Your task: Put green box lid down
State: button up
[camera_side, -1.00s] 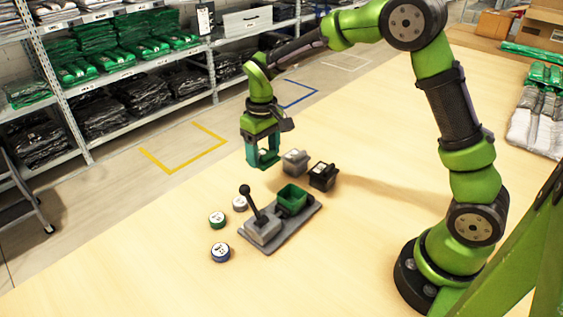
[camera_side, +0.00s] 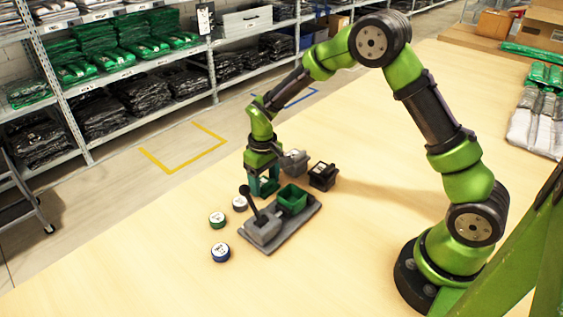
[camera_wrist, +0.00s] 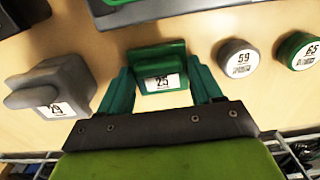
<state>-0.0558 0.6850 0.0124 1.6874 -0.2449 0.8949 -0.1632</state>
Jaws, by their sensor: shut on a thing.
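My gripper (camera_side: 264,188) is shut on the green box lid, which has a white label reading 25. The lid (camera_wrist: 158,62) sits between my two teal fingers in the wrist view. In the side view the fingers mostly hide it, and I cannot tell whether it touches the table. The open green box (camera_side: 293,198) stands on a grey base plate (camera_side: 285,232), just right of my gripper. In the wrist view only the plate's edge (camera_wrist: 165,10) and a bit of green show at the top.
A grey lidded piece (camera_side: 294,162) and a black one (camera_side: 322,176) stand behind the plate. The front table is clear.

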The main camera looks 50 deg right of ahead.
jog(key=shift+f, duration=0.15)
jog(key=o, duration=1)
jog(key=s+r+t, duration=0.1)
jog(key=s+r, duration=0.1)
jog(key=r, duration=0.7)
jog(key=s+r+t, duration=0.1)
jog(key=s+r, duration=0.1)
jog(key=r, duration=0.7)
jog(key=s+r+m+t+y, duration=0.1)
jog(key=s+r+m+t, duration=0.1)
jog(key=s, duration=0.7)
jog(key=s+r+m+t+y, duration=0.1)
jog(key=s+r+m+t, duration=0.1)
jog(key=s, duration=0.6)
notch_tip(320, 180, up, 2)
jog(key=shift+s+a+r+t, duration=0.15)
jog(key=shift+s+t, duration=0.2)
jog(key=shift+t, duration=0.25)
